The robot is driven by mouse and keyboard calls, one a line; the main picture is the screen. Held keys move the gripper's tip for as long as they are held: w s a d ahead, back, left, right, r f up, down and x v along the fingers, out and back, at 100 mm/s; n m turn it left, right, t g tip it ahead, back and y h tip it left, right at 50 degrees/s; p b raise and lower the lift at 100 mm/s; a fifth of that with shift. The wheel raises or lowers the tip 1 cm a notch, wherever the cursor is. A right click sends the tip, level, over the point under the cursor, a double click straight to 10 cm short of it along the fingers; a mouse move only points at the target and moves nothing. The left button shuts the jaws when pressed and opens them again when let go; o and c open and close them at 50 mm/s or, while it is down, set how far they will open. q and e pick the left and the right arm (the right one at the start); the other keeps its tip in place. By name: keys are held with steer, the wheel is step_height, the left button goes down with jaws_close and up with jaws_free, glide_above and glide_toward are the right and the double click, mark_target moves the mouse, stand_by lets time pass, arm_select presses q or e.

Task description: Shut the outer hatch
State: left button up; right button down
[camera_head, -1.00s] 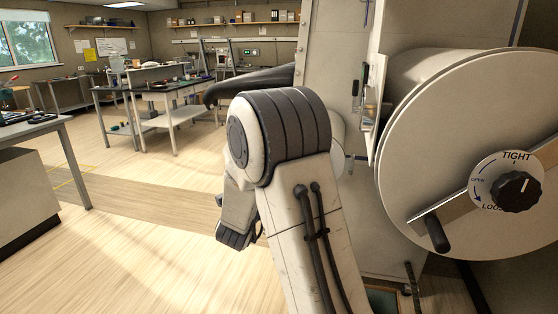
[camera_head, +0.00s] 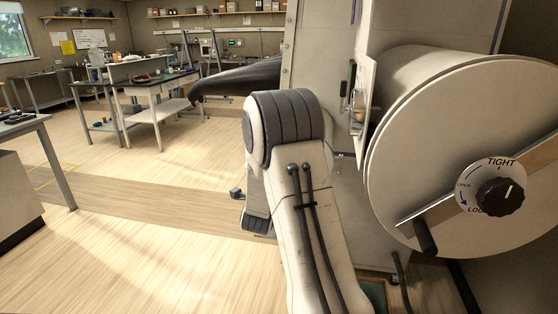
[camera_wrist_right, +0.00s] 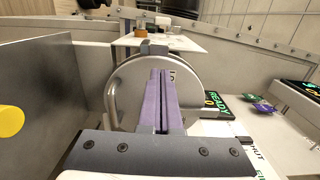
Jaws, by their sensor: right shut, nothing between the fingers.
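A large round white hatch (camera_head: 455,115) closes the end of a drum at the right of the head view. A bar (camera_head: 420,208) crosses it, with a black knob (camera_head: 500,197) marked TIGHT, OPEN and LOOSE. In the right wrist view my right gripper (camera_wrist_right: 161,76) is shut and empty. Its purple fingers point at a round pale disc with a curved handle (camera_wrist_right: 112,100); I cannot tell if this is the same hatch or whether the fingers touch it. One arm of mine fills the middle of the head view, its fingers unclear. My left gripper is not identifiable.
A tall pale cabinet wall (camera_head: 325,60) stands beside the drum, with a black glove (camera_head: 235,82) sticking out left. In the wrist view a READY display (camera_wrist_right: 217,101) and a yellow round thing (camera_wrist_right: 10,121) flank the disc. Open floor (camera_head: 120,255) lies left.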

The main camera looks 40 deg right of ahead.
steer(key=shift+x, duration=1.25)
steer(key=shift+w+d+r+m+g+h+b, duration=0.25)
steer(key=shift+w+d+m+g+h+b, duration=0.15)
steer(key=shift+w+d+b, duration=0.2)
